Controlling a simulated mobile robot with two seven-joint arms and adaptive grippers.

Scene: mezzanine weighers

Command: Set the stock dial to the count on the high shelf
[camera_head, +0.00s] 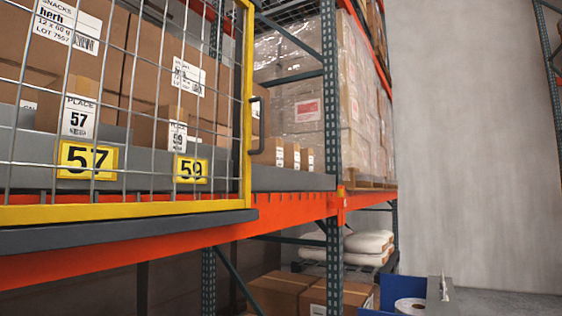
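The high shelf (295,181) has an orange beam (150,249) and a grey front lip. A yellow-framed wire mesh gate (247,100) covers its left part. Behind the mesh, a small carton (82,88) labelled "PLACE 57" stands above a yellow plate reading 57 (87,160). Another small carton (172,112) labelled 59 stands above a yellow plate reading 59 (190,170). Right of the gate, several small cartons (291,156) with white labels stand in a row. Mesh wires partly cover the left cartons. No stock dial shows. Neither gripper is in view.
Large cartons (150,65) and wrapped pallet loads (300,85) fill the racking behind. Below are white sacks (368,243) and brown cartons (285,295). A blue bin (401,288) with a white roll stands lower right. Beyond is a bare grey wall (465,150).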

